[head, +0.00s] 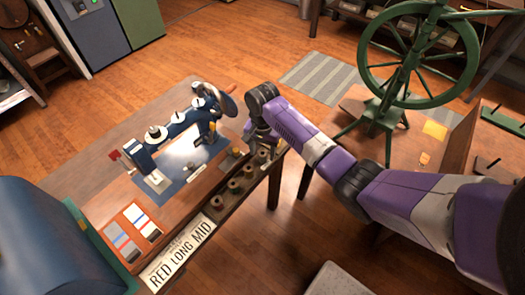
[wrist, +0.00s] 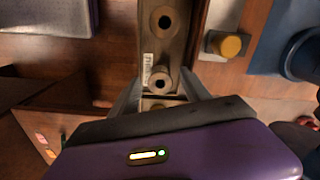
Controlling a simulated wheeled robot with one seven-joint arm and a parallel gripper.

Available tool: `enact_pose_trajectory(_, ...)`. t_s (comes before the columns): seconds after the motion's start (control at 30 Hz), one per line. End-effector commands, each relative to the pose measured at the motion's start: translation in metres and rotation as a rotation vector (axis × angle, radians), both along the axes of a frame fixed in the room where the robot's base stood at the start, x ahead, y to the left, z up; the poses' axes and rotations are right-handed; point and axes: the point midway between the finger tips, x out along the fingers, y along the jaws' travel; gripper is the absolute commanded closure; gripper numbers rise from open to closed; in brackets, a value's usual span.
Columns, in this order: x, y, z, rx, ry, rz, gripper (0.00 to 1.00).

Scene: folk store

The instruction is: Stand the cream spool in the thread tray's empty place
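The thread tray (head: 222,214) is a long, narrow brown tray along the table's right edge, with several tan spools standing in a row. In the wrist view the tray (wrist: 146,45) runs up the picture, with one spool (wrist: 165,18) near the top. A paler beige spool (wrist: 160,79) stands upright between my fingers, its dark hole facing up. I cannot tell for sure that it is the cream spool. My gripper (head: 262,146) is at the tray's far end, pointing down. In the wrist view my gripper (wrist: 161,84) has its fingers apart, with gaps beside the spool. The empty place is not clear.
A small block with a yellow-brown round top (wrist: 230,45) stands beside the tray. The blue sewing machine (head: 180,125) is left of it. A green spinning wheel (head: 385,115) stands to the right.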

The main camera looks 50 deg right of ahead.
Motion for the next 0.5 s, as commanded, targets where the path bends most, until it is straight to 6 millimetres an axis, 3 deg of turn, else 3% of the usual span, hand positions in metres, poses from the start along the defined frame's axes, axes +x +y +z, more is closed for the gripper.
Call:
enact_pose_trajectory(0.27, 0.000, 0.000, 0.002, -0.001, -0.001, 0.000, 0.45)
enact_pose_trajectory(0.5, 0.001, 0.000, 0.032, -0.001, -0.005, 0.000, 0.45)
